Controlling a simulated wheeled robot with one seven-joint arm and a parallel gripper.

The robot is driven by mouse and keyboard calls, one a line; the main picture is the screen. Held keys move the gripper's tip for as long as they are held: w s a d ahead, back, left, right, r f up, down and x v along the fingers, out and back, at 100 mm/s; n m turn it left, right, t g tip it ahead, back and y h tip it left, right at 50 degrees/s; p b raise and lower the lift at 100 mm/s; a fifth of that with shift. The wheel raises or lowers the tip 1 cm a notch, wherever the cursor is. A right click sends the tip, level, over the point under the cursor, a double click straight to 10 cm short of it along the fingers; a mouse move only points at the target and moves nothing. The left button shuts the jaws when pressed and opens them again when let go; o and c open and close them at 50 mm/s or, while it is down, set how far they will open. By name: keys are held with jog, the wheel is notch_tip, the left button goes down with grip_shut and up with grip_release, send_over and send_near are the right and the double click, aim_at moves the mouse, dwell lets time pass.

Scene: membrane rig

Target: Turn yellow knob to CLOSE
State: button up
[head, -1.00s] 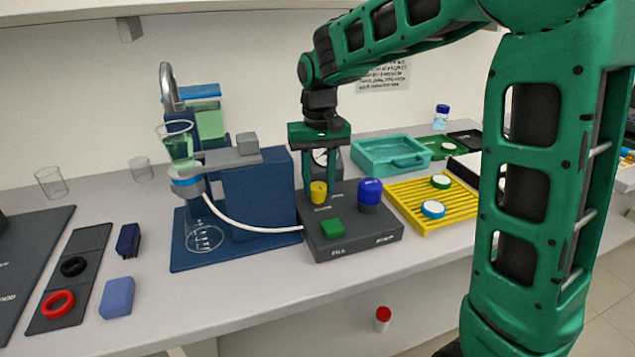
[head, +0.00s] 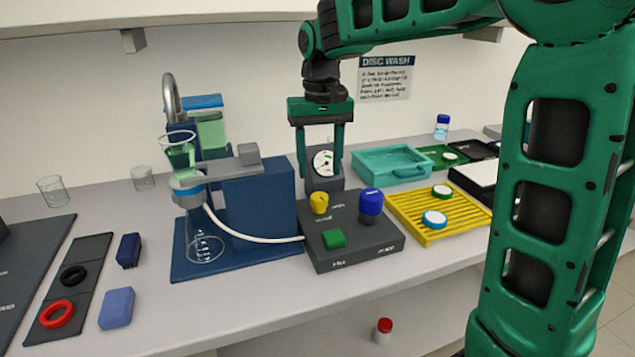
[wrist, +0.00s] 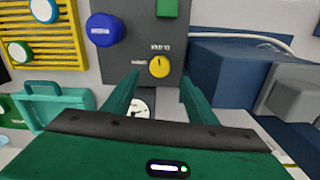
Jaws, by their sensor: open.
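The yellow knob (head: 319,203) stands on the top of the dark grey control box (head: 365,245), between a green button (head: 334,239) and a round dial gauge (head: 323,162). In the wrist view the yellow knob (wrist: 159,66) shows a dark pointer line and small labels beside it, too small to read surely. My gripper (head: 320,176) is open and empty, pointing down, above and behind the knob. In the wrist view my gripper's fingers (wrist: 158,78) are spread wide, with the knob beyond them in the gap. Nothing touches the knob.
A blue knob (head: 370,203) stands close to the right of the yellow one. A blue filter stand (head: 262,195) with glass flask and white hose is at the left. A yellow rack (head: 408,222) and teal tray (head: 372,168) lie to the right.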

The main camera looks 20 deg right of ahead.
notch_tip(320, 180, up, 3)
jog(key=shift+r, duration=0.15)
dwell(0.4)
jog(key=shift+m, duration=0.7)
jog(key=s+d, duration=0.2)
jog(key=s+d+f, duration=0.1)
jog(key=s+d, duration=0.1)
jog(key=d, duration=0.1)
jog(key=s+d+f, duration=0.1)
jog(key=s+d, duration=0.1)
jog(key=shift+s+d, duration=0.25)
jog(key=shift+s, duration=0.05)
jog(key=s+d+f+m, duration=0.1)
jog(key=s+d+f, duration=0.2)
jog(key=s, duration=0.5)
jog(key=s+d+f+m, duration=0.1)
jog(key=s+d+f, duration=0.3)
jog(key=s, duration=0.4)
jog(key=s+d+f+m, duration=0.1)
jog(key=s+d+f, duration=0.2)
jog(key=s, duration=0.6)
jog(key=shift+d+f+m, duration=0.2)
jog(key=shift+f+m, duration=0.2)
jog(key=shift+f, duration=0.45)
jog(key=shift+w, duration=0.1)
